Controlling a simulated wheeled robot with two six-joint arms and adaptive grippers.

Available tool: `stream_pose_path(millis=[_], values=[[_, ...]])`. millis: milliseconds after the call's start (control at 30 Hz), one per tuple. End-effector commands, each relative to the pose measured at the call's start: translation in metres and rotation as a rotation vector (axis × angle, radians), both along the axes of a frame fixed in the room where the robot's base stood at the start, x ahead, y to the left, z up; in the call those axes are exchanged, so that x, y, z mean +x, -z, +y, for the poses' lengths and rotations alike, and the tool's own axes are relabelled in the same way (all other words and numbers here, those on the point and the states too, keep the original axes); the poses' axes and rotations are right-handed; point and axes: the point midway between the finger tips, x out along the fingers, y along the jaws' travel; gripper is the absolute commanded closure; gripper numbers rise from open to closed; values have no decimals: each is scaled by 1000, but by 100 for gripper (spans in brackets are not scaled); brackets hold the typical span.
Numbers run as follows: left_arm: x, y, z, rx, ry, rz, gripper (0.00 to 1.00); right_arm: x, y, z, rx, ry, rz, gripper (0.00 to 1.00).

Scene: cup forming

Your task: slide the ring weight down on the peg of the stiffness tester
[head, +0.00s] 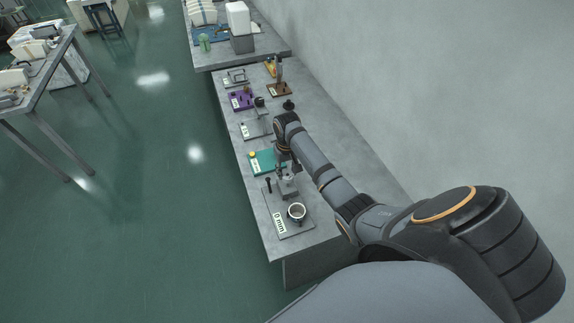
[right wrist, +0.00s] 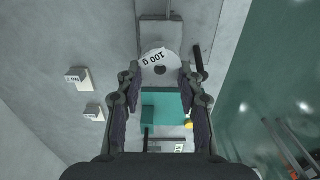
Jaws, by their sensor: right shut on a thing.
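The ring weight (right wrist: 152,56) is a pale disc marked "100 g" with a dark centre hole, between the two fingers of my right gripper (right wrist: 158,80) in the right wrist view. The gripper is shut on it. In the head view my right gripper (head: 284,158) points down over the bench beside the stiffness tester (head: 287,188), a grey stand on a plate with a "0 mm" label and a cup (head: 297,212). The tester's grey body also shows above the weight in the right wrist view (right wrist: 160,34). I cannot tell whether the peg is inside the hole. My left gripper is out of view.
A teal plate (right wrist: 170,101) with a yellow knob lies close by. A black upright piece (right wrist: 199,64) stands beside the tester. Two small labelled blocks (right wrist: 79,79) lie on the bench. Further stations, including a purple one (head: 241,101), line the bench by the wall.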

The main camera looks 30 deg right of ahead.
Motion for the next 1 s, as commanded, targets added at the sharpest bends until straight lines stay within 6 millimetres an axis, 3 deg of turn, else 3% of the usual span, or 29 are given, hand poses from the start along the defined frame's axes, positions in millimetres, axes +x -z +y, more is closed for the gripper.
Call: stream_pose_path(millis=[1000], values=[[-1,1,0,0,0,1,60,0,6,0,0,0,1,97]])
